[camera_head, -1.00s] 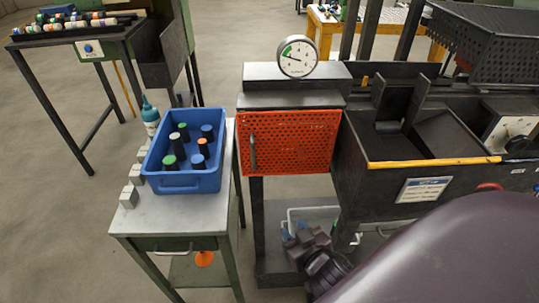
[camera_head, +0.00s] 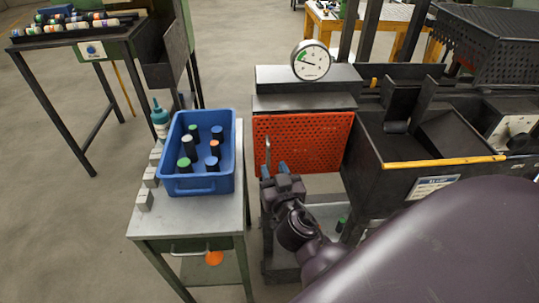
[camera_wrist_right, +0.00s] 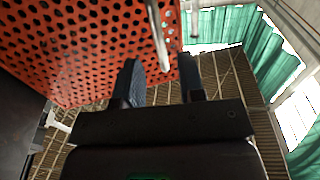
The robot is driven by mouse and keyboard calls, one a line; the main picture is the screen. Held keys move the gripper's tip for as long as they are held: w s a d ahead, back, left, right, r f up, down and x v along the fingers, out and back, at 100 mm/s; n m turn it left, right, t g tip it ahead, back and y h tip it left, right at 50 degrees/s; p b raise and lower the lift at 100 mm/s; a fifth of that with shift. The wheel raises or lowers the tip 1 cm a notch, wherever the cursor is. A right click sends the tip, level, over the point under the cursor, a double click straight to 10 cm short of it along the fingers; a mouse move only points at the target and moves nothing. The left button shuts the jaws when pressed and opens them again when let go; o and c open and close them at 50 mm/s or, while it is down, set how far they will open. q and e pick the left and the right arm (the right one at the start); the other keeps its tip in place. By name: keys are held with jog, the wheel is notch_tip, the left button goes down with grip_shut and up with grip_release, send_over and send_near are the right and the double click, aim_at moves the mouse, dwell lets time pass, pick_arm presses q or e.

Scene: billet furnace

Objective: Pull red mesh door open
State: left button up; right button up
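The red mesh door (camera_head: 315,143) hangs below the gauge on the dark furnace front and looks shut. Its upright grey bar handle (camera_head: 267,152) is at the door's left edge. My right gripper (camera_head: 275,170) is just below the handle's lower end. In the right wrist view the gripper (camera_wrist_right: 160,78) is open, with two dark fingers apart. The handle (camera_wrist_right: 157,35) shows ahead, in line with the gap between the fingers, against the perforated door (camera_wrist_right: 75,45). I cannot tell if it touches a finger. My left gripper is not in view.
A blue bin (camera_head: 198,183) with several capped cylinders stands on a grey side table (camera_head: 185,220) left of the door. A round gauge (camera_head: 311,61) sits above the door. A dark trough with a yellow edge (camera_head: 445,163) is at the right. Floor shows at far left.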

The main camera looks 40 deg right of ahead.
aim_at(269, 159)
jog(key=shift+p+x, duration=0.35)
jog(key=shift+x, duration=2.45)
grip_shut()
